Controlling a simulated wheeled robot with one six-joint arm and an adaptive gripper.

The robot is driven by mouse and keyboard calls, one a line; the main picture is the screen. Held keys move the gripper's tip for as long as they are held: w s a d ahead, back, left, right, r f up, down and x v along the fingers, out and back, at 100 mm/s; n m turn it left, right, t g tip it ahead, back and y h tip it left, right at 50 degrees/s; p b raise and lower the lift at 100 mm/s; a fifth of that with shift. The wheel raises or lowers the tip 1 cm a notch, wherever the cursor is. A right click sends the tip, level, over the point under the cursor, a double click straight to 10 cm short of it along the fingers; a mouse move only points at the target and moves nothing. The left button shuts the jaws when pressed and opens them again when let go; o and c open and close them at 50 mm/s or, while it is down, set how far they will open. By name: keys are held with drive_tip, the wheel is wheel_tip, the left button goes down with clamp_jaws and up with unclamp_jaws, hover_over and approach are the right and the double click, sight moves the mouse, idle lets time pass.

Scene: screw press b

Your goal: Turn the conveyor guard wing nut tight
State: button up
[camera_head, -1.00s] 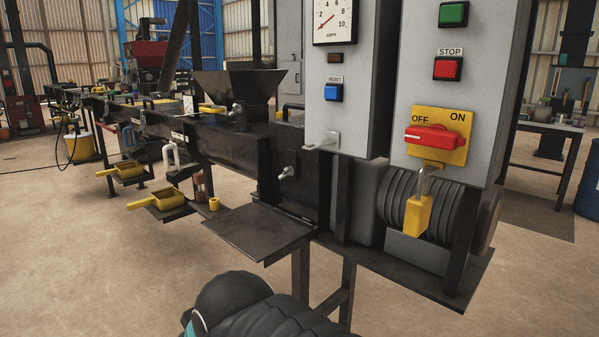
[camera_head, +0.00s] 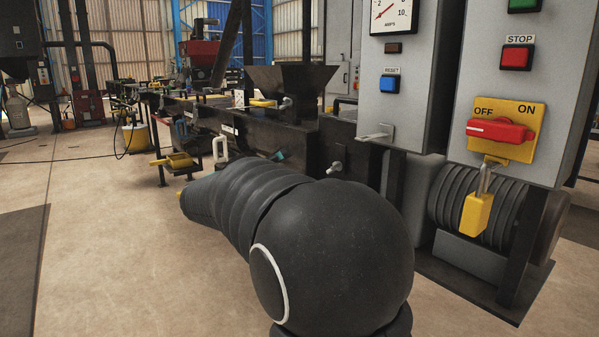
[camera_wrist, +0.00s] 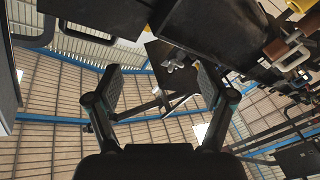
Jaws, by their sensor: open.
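A pale metal wing nut (camera_head: 335,167) sticks out from the dark front of the machine in the head view, just past my arm. A second small pale knob (camera_head: 287,103) shows beside the hopper. I cannot tell which one belongs to the conveyor guard. In the wrist view my gripper (camera_wrist: 160,82) is open, its two dark fingers wide apart with nothing held. A small grey metal part (camera_wrist: 173,65), perhaps a wing nut, shows between and beyond the fingertips against a dark plate. My arm hides most of the gripper in the head view.
A grey control box with a red switch on a yellow plate (camera_head: 520,145) and a hanging yellow padlock (camera_head: 477,214) stands at the right. A metal bracket (camera_head: 376,133) juts from the neighbouring box. A yellow-handled pan (camera_head: 175,161) is at left. Open floor lies at left.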

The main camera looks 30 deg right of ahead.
sight(330, 169)
drive_tip(key=s+d+f+m+g+h, duration=0.1)
drive_tip(key=s+d+f+m+g, duration=0.15)
drive_tip(key=f+g, duration=0.35)
drive_tip(key=shift+n+g, duration=0.4)
drive_tip(key=shift+n, duration=0.05)
drive_tip(key=d, duration=0.4)
drive_tip(key=d+r+b, duration=0.1)
drive_tip(key=d, duration=0.9)
drive_tip(key=shift+w+r, duration=0.2)
drive_tip(key=shift+r, duration=0.1)
drive_tip(key=shift+a, duration=0.1)
drive_tip(key=c, duration=1.2)
